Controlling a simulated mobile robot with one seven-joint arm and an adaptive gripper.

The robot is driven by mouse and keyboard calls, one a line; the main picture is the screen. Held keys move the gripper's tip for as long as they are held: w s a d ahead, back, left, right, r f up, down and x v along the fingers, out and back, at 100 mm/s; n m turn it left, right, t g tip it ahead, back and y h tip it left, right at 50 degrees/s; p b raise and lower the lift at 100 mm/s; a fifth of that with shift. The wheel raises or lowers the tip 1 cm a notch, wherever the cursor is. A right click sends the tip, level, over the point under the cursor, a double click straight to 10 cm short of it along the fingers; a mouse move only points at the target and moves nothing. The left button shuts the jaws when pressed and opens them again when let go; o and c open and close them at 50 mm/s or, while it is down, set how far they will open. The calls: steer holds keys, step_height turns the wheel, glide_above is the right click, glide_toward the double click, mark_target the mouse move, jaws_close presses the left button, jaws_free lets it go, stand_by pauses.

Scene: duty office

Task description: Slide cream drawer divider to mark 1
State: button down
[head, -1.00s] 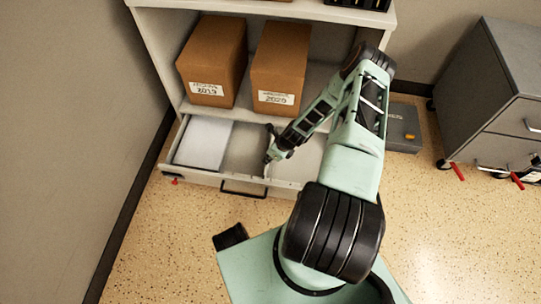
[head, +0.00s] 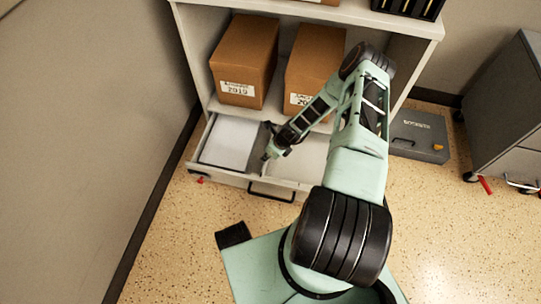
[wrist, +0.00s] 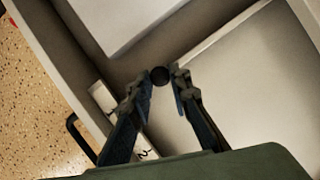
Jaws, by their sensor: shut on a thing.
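The open drawer (head: 228,177) is at the bottom of the grey shelf unit. My gripper (head: 268,155) reaches down into it. In the wrist view the fingers (wrist: 162,88) are closed about a small dark round knob (wrist: 160,76) at the near end of the cream divider (wrist: 225,34), a pale strip running across the drawer. In the head view my gripper hides most of the divider. Pale labels sit on the drawer's front wall: one reads 2 (wrist: 144,154), partly behind a finger; another (wrist: 103,96) lies further left, its figure not readable.
A white stack (head: 230,143) lies in the drawer left of my gripper, with a dark gap between in the wrist view. A pale flat surface (head: 298,160) lies right. Cardboard boxes (head: 243,62) stand above. A grey case (head: 418,135) is on the floor.

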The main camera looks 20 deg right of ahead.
steer(key=shift+w+a, duration=0.2)
steer(key=shift+a, duration=0.1)
steer(key=shift+a, duration=0.1)
steer(key=c, duration=1.8)
jaws_free()
steer(key=shift+o, duration=0.2)
steer(key=shift+r, duration=0.1)
steer(key=shift+d+r, duration=0.2)
steer(key=v, duration=1.1)
steer(key=shift+s, duration=0.2)
steer(key=shift+d+r, duration=0.1)
steer(key=shift+r, duration=0.05)
